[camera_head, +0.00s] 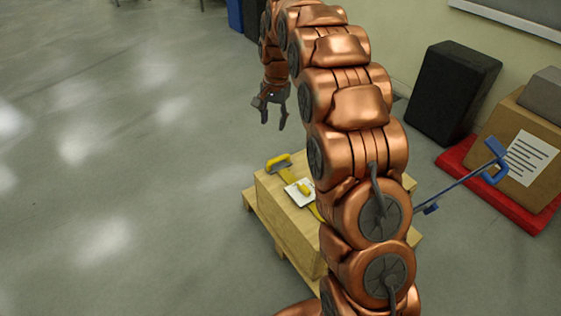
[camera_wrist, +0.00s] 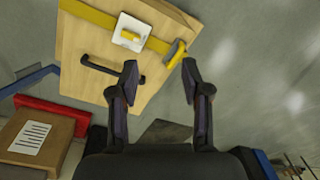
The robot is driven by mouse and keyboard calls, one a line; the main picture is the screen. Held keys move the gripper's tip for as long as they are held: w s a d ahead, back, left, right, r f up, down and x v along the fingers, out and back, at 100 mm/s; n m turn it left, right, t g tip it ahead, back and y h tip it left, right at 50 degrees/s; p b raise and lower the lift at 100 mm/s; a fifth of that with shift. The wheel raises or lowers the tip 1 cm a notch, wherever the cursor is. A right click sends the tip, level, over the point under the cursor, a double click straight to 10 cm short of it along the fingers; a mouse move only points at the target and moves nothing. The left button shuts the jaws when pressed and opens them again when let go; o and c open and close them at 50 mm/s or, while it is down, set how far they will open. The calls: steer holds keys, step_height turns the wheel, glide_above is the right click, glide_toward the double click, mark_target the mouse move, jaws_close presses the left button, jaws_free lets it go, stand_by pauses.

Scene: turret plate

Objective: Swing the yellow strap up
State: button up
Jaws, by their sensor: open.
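The yellow strap (camera_wrist: 90,14) lies across the top of a pale wooden crate (camera_wrist: 85,45). In the head view part of the strap (camera_head: 316,211) shows beside my arm, which hides the rest. A white plate with a yellow knob (camera_wrist: 129,36) sits on the strap line. A yellow end piece with a grey part (camera_wrist: 176,53) is at the crate's edge; it also shows in the head view (camera_head: 279,163). My gripper (camera_head: 273,122) is open and empty, above the crate and apart from it. In the wrist view its fingertips (camera_wrist: 160,65) are spread below the yellow end piece.
A black bar handle (camera_wrist: 100,68) is on the crate top. The crate stands on a wooden base (camera_head: 249,199). To the right are a blue-ended bar (camera_head: 456,187), a red mat (camera_head: 536,217), a cardboard box (camera_head: 500,128) and a black block (camera_head: 449,90). Floor at left is clear.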

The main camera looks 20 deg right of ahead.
steer(key=w+d+f+m+b, duration=0.3)
steer(key=w+d+f+b, duration=0.2)
steer(key=w+f, duration=0.6)
steer(key=m+t+b, duration=0.2)
steer(key=m+b, duration=0.1)
steer(key=b, duration=0.2)
glide_toward(280, 157)
steer(key=f, duration=0.1)
steer(key=shift+b+x, duration=0.55)
steer(key=shift+x, duration=3.6)
steer(key=shift+w, duration=0.1)
jaws_close()
